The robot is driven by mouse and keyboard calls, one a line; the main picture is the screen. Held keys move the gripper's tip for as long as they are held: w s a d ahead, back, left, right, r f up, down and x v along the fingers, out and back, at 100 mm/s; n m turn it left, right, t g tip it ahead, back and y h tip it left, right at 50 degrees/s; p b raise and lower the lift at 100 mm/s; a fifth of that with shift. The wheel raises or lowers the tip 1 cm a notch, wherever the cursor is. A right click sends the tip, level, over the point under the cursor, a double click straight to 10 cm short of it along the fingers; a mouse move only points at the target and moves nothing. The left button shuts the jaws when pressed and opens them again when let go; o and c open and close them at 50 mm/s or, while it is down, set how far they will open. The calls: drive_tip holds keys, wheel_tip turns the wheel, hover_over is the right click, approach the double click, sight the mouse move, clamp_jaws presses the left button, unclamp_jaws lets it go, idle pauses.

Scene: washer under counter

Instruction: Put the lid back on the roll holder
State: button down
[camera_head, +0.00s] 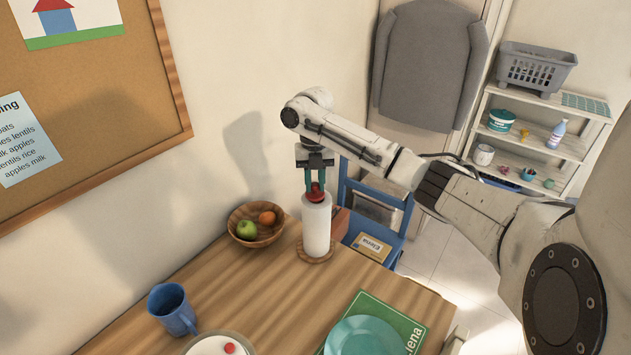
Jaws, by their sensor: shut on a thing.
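The roll holder (317,228) stands upright near the far edge of the wooden table, a white roll on a round wooden base (316,254). The red lid (316,193) is at the top of the roll. My gripper (315,186) points down from above, its teal fingers shut on the red lid. The lid looks to be right at the roll's top; I cannot tell whether it is seated or slightly above.
A wooden bowl (241,232) with fruit stands left of the holder. A blue mug (172,308), a teal plate (366,338) on a green placemat (412,319) and a white dish (218,345) are nearer. A blue chair (387,245) stands beyond the table. The table's middle is clear.

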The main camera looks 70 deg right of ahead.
drive_tip(key=shift+w+a+r, duration=0.1)
drive_tip(key=shift+w+a, duration=0.2)
drive_tip(key=shift+a, duration=0.15)
drive_tip(key=shift+s+d+r+p, duration=0.15)
drive_tip(key=shift+d+r+p, duration=0.05)
drive_tip(key=shift+p, duration=0.1)
drive_tip(key=shift+d, duration=0.1)
drive_tip(key=shift+s+d+f, duration=0.2)
idle(0.5)
idle(0.9)
drive_tip(key=shift+c, duration=1.9)
unclamp_jaws()
drive_tip(key=shift+r, duration=0.15)
